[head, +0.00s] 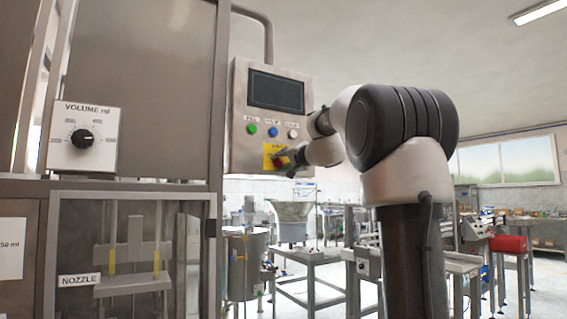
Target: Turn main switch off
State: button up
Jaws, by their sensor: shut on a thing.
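The main switch (279,160) is a small red knob on a yellow plate (268,150), low on the grey control panel (239,135). My gripper (286,161) reaches in from the right at panel height and is shut on the switch knob. The gripper and wrist hide part of the knob and the plate's right side, so the knob's angle cannot be told. Above the switch are a green button (251,129), a blue button (273,131) and a pale button (293,133), with a dark screen (276,91) over them.
A steel machine cabinet (160,60) stands close on the left, with a volume dial (83,139) and a nozzle window (130,250). Behind are a steel hopper (290,212), tables and a red box (508,243). Open space shows above my arm.

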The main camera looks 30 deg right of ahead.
jog(key=shift+f+n, duration=0.1)
jog(key=shift+n, duration=1)
jog(key=o, duration=1)
jog(key=shift+s, duration=0.1)
jog(key=shift+s, duration=0.35)
jog(key=s, duration=1.1)
jog(key=shift+s+d, duration=0.1)
jog(key=shift+d, duration=0.1)
